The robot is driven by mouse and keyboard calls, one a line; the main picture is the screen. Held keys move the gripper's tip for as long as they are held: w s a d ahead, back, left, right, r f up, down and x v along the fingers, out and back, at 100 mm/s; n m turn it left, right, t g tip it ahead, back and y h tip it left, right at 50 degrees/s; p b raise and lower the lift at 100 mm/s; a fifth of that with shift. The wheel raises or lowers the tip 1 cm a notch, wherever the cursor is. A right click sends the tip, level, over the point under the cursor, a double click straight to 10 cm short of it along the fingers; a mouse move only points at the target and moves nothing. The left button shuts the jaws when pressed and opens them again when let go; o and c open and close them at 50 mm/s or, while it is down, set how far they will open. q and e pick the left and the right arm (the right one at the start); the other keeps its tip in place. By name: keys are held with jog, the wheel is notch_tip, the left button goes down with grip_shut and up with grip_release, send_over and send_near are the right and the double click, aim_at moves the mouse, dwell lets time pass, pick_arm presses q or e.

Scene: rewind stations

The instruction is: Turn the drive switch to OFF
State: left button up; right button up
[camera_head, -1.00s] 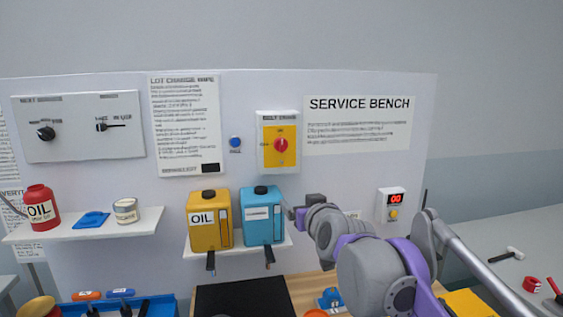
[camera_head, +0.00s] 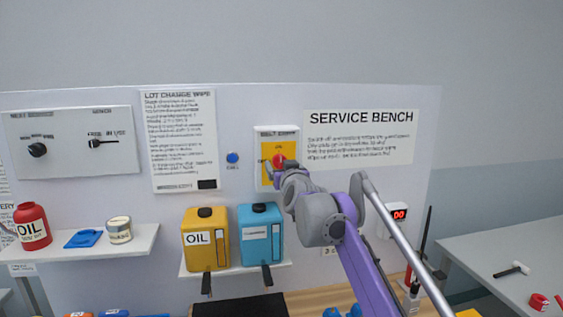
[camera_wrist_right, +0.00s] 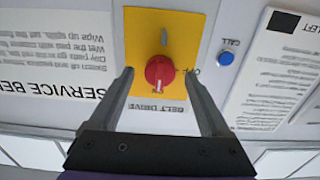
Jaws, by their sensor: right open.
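The drive switch is a red round knob (camera_head: 278,160) on a yellow plate (camera_head: 266,148) in a white box labelled BELT DRIVE. In the right wrist view, upside down, the red knob (camera_wrist_right: 159,72) has a white mark pointing toward the BELT DRIVE title, away from the OFF label at its side. My right gripper (camera_head: 281,167) is in front of the switch and covers part of it. In the right wrist view the gripper (camera_wrist_right: 160,74) is open, its fingers on either side of the knob; contact is not clear. My left gripper is out of view.
A blue CALL button (camera_head: 232,158) is left of the switch box. A yellow oil can (camera_head: 206,248) and a blue can (camera_head: 261,246) stand on a shelf below. A SERVICE BENCH sign (camera_head: 360,137) is on the right.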

jog(key=shift+w+a, duration=0.1)
jog(key=shift+w, duration=0.5)
grip_shut()
